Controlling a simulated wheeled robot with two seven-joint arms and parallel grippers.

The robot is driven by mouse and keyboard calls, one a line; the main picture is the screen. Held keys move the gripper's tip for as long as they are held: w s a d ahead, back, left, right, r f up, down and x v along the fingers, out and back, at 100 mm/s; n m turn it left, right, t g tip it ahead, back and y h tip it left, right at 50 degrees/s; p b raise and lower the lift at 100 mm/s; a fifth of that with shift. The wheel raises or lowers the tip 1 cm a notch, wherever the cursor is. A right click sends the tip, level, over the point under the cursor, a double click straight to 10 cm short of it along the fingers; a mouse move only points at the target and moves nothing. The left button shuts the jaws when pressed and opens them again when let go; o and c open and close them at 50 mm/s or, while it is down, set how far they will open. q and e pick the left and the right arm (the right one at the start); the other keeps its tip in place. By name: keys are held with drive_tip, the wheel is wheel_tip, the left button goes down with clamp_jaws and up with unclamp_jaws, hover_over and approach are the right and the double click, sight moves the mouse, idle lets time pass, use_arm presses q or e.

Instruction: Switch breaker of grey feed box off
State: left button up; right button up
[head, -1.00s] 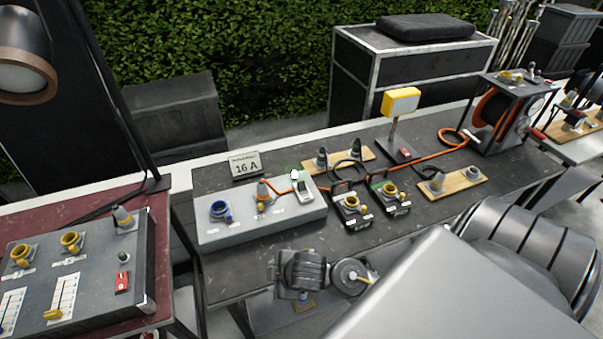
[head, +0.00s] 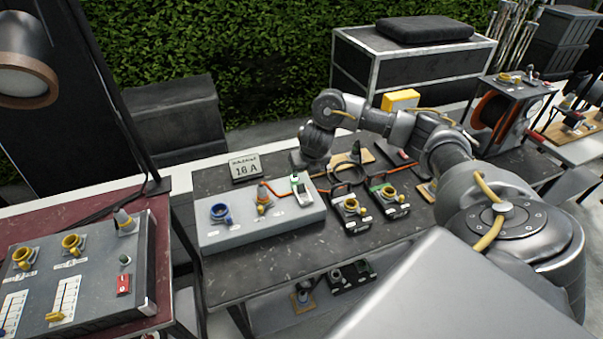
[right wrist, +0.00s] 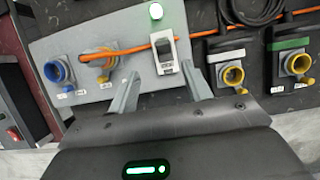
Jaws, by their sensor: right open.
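The grey feed box (head: 245,236) lies on the dark table in the head view, with a blue socket (head: 220,212) and a yellow plug position (head: 264,204) with an orange cable. Its breaker (head: 303,190), a white housing with a dark rocker, sits at the right end below a lit lamp (head: 294,176). In the right wrist view the breaker (right wrist: 167,58) appears between the spread fingers of my right gripper (right wrist: 160,72). The gripper is open and empty. In the head view my right gripper (head: 306,160) is above the box's back right end. Contact cannot be judged. My left gripper is not seen.
Two small black socket boxes (head: 352,222) stand right of the feed box, with cable loops nearby. A "16 A" sign (head: 245,168) stands behind it. A larger panel box (head: 85,270) is on the red table at left. A cable reel (head: 490,110) stands at right.

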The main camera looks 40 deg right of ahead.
drive_tip(key=b, duration=0.3)
hover_over(301, 184)
drive_tip(key=s, duration=0.2)
drive_tip(key=f, duration=0.4)
drive_tip(key=a+f, duration=0.1)
drive_tip(key=shift+s+f, duration=0.2)
drive_tip(key=shift+f, duration=0.2)
drive_tip(key=x, duration=0.3)
drive_tip(key=shift+w+d, duration=0.1)
drive_tip(key=shift+w, duration=0.15)
drive_tip(key=shift+w+d+f, duration=0.1)
drive_tip(key=shift+w+f, duration=0.1)
drive_tip(key=shift+f, duration=0.4)
